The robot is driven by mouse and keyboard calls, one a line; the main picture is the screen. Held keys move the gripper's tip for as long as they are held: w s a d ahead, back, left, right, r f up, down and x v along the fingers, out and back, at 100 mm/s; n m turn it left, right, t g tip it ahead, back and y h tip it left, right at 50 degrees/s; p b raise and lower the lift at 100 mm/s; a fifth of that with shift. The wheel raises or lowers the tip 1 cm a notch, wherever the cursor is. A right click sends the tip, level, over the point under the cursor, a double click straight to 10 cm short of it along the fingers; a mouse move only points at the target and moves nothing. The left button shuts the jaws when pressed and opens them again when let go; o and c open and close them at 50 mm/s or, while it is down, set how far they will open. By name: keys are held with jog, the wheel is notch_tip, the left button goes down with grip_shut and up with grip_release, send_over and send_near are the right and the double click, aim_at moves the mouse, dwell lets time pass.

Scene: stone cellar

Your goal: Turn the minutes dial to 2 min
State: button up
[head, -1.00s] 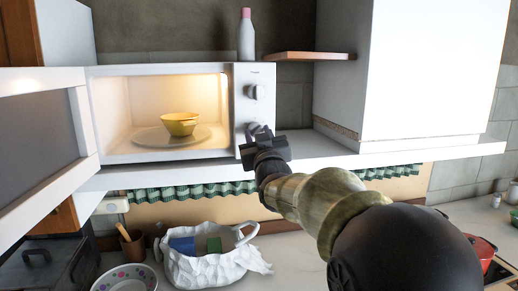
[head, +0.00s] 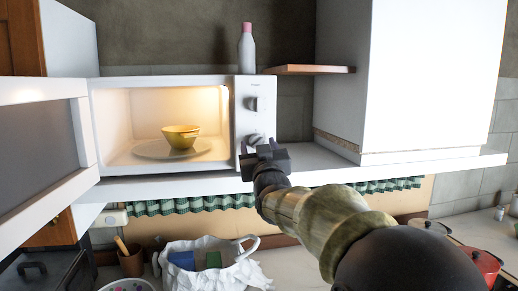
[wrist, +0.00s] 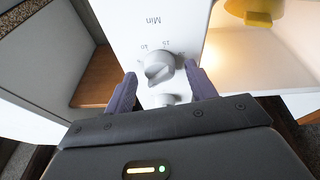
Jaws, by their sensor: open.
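The white microwave (head: 115,82) stands on a shelf with its door open and light on. Its control strip has an upper knob (head: 257,104) and a lower minutes dial (head: 255,139). In the wrist view, which is upside down, the grey-white minutes dial (wrist: 158,68) shows near the "Min" label and small numbers. The other knob (wrist: 169,99) is partly hidden behind my gripper body. My gripper (wrist: 160,72) is open, with one dark finger on each side of the minutes dial; contact cannot be told. In the head view my gripper (head: 263,154) is just below the dial. Its exact setting is unclear.
A yellow bowl (head: 181,137) sits on the microwave's glass plate. The open door (head: 40,150) stands at left. A white bottle with a pink cap (head: 247,50) is on top. A wooden shelf (head: 310,69) and white cabinet (head: 430,80) are at right. A white bag (head: 200,265) is below.

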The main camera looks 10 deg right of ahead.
jog(key=b+v, duration=0.3)
jog(key=v, duration=1.4)
jog(key=shift+s+b, duration=0.25)
jog(key=shift+b, duration=0.05)
notch_tip(320, 180, down, 20)
jog(key=w+g+y+p, duration=0.1)
jog(key=w+g, duration=0.1)
jog(key=g, duration=0.6)
jog(key=s+d+f+m+g+p, duration=0.1)
jog(key=s+f+g, duration=0.9)
jog(key=s+f, duration=0.4)
notch_tip(320, 180, down, 4)
jog(key=shift+s+g, duration=0.3)
jog(key=shift+g, duration=0.1)
